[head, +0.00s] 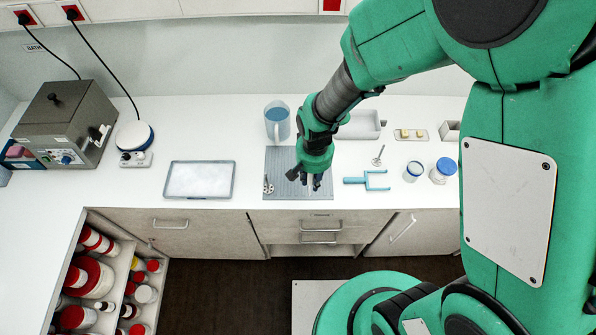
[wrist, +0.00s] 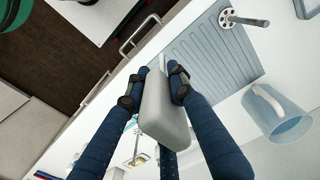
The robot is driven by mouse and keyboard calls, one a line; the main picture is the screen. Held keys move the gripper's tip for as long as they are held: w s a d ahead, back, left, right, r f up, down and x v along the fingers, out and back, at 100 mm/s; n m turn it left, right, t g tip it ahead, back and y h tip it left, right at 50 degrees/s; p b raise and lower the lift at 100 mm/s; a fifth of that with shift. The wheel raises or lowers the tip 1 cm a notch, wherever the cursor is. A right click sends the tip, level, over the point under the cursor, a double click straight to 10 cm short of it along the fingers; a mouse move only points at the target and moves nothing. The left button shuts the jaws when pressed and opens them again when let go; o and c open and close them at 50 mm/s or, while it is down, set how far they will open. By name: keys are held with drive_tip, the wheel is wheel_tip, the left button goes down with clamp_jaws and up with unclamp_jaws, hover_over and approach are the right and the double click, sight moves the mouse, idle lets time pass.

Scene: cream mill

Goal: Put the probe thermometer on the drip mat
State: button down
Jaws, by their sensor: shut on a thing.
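My gripper (head: 312,183) is shut on a pale grey, rounded body, which I take to be the probe thermometer (wrist: 166,112). In the wrist view the dark fingers (wrist: 160,92) close on it from both sides. In the head view my gripper hides most of it, and only a pale bit shows below the fingers. The drip mat (head: 281,158) is a grey grooved sheet at the counter's front edge; it also shows in the wrist view (wrist: 215,58). My gripper is over the mat's right part in the head view; I cannot tell the height or any contact.
A small metal piece with a perforated disc (head: 268,186) is on the mat's left part. A blue jug (head: 277,122) stands behind the mat. A shallow tray (head: 200,180) lies to the left. A blue forked piece (head: 368,180) and jars (head: 443,170) are to the right.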

drive_tip(key=shift+s, duration=0.15)
drive_tip(key=shift+a, duration=0.1)
drive_tip(key=w+a, duration=0.2)
drive_tip(key=w, duration=0.5)
drive_tip(key=w+a+f+p, duration=0.1)
drive_tip(key=w+a, duration=0.2)
drive_tip(key=w, duration=0.5)
drive_tip(key=shift+a+f, duration=0.25)
drive_tip(key=shift+f, duration=0.05)
drive_tip(key=shift+f+p, duration=0.4)
drive_tip(key=shift+f, duration=1.35)
drive_tip(key=shift+f, duration=0.1)
drive_tip(key=c, duration=1.5)
unclamp_jaws()
